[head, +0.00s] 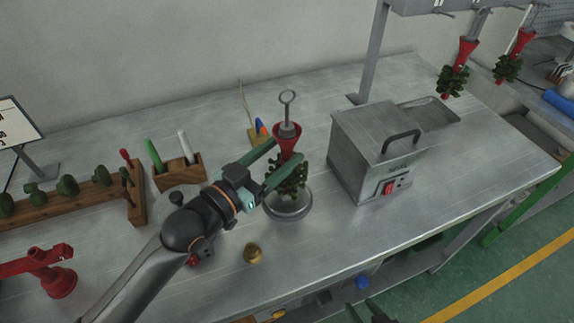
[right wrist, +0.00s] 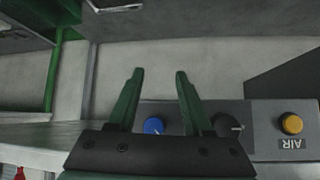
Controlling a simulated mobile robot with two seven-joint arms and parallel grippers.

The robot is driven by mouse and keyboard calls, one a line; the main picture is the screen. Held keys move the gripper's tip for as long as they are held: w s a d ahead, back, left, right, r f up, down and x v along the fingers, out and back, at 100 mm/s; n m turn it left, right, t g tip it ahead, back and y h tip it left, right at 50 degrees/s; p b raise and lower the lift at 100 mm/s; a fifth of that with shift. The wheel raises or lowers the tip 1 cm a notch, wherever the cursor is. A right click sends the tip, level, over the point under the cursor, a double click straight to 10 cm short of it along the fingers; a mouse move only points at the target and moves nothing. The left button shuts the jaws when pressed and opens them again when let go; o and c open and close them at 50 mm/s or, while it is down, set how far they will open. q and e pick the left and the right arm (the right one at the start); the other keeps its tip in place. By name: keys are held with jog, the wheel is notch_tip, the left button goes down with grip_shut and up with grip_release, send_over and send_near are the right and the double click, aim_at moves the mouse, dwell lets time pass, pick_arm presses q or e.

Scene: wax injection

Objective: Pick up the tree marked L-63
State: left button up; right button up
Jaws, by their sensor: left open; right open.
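A wax tree (head: 291,183) with dark green pieces and a red cone top stands upright on a round metal base (head: 290,210); a metal rod with a ring rises from it. No L-63 marking can be read. My left gripper (head: 286,151) is open, its two green fingers reaching to either side of the tree just below the cone; I cannot tell whether they touch it. Two similar trees hang from a rack at upper right, one left (head: 453,78) and one right (head: 509,66). My right gripper (right wrist: 155,88) is open and empty, low by a control panel.
A grey metal box with a handle (head: 375,150) stands right of the tree. A wooden pen block (head: 180,172) and a wooden rack with green pieces (head: 75,200) are at left. The panel has blue (right wrist: 154,126) and yellow (right wrist: 291,124) knobs.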

pick_arm(q)
jog(key=x, duration=0.5)
jog(key=shift+d+p, duration=0.15)
jog(key=shift+p, duration=0.15)
grip_shut()
jog(key=shift+r, duration=0.1)
dwell(1.0)
